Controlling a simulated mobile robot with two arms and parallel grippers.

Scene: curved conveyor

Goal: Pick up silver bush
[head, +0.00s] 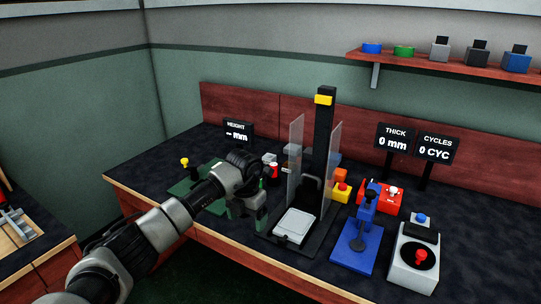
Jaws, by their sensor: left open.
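My left arm reaches in from the lower left to the workbench. My left gripper (252,212) points down over the bench, just left of the press with clear side panels, and is open. I cannot make out a silver bush for certain. A small light grey piece (269,158) shows behind my wrist, close to a red-topped item (273,171), but it is too small to identify. My wrist and gripper hide part of the green plate (182,187) and the bench around it. My right gripper is not in view.
The tall black press (325,125) with clear panels stands right of my gripper, a pale plate (294,226) at its front. A blue hand press (356,240) and a grey box with a red knob (413,262) stand further right. A wall shelf (440,68) holds rings and blocks.

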